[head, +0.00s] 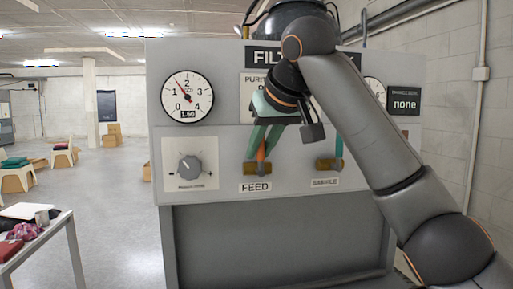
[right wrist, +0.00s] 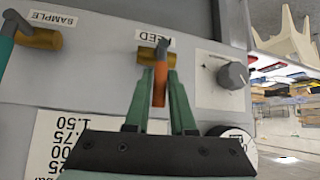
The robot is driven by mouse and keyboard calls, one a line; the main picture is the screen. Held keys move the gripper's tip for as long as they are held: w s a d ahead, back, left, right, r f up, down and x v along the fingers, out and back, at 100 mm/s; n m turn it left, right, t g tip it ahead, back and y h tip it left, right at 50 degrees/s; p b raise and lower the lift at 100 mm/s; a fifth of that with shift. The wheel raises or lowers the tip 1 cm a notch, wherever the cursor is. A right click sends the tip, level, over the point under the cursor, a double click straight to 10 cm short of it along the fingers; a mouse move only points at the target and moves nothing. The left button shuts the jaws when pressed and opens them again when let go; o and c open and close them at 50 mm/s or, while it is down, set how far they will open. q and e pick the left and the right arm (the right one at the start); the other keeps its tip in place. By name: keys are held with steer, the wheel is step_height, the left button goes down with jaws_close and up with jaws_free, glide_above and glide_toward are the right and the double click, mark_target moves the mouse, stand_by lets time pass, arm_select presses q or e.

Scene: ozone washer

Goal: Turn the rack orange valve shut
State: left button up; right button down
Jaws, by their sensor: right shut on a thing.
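The orange valve handle (head: 261,151) stands roughly upright above its brass body (head: 257,168), over the FEED label on the grey rack panel. In the right wrist view the orange handle (right wrist: 160,84) lies between the green fingers, crosswise to the brass body (right wrist: 151,57). My right gripper (head: 264,142) is shut on this handle; its fingers also show in the right wrist view (right wrist: 160,82). The fingers hide part of the handle in the head view. My left gripper is not in view.
A second valve with a teal handle (head: 339,148) stands to the right, over the SAMPLE label. A grey knob (head: 190,167) is to the left, below a round gauge (head: 187,97) reading about 1.5. My right arm covers part of the panel. A cluttered table (head: 62,230) stands lower left.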

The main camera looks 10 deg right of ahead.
stand_by(0.3)
steer(key=c, duration=0.8)
jaws_free()
steer(key=shift+o, duration=0.2)
steer(key=b+v, duration=0.1)
steer(key=v, duration=1.1)
steer(key=shift+s+r+b, duration=0.15)
steer(key=shift+r+b, duration=0.05)
steer(key=shift+b, duration=0.15)
